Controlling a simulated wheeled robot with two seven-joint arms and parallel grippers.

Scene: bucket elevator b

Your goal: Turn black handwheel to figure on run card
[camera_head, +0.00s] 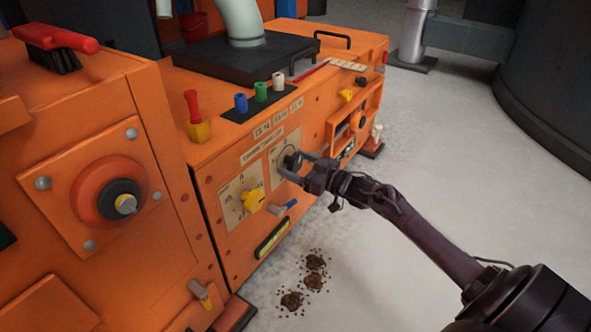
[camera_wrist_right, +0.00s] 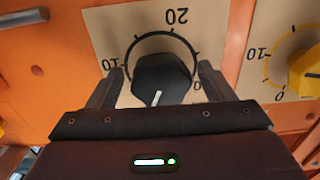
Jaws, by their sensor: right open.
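The black handwheel (camera_head: 292,161) sits on a cream dial plate on the orange machine's front. In the right wrist view the handwheel (camera_wrist_right: 162,76) has a dark ring behind it and a white pointer line directed down and slightly left; a 20 shows above it. My right gripper (camera_head: 296,166) is open at the handwheel, with one finger on each side of it in the wrist view (camera_wrist_right: 162,72). I cannot tell whether the fingers touch it. Small cream cards (camera_head: 278,119) with print too small to read sit above the dials. My left gripper is out of view.
A yellow knob (camera_head: 252,201) on its own dial is left of the handwheel. Below are a blue-tipped lever (camera_head: 287,207) and a yellow-framed slot (camera_head: 271,239). Brown spill patches (camera_head: 314,262) lie on the otherwise open floor. A larger orange cabinet (camera_head: 60,250) stands left.

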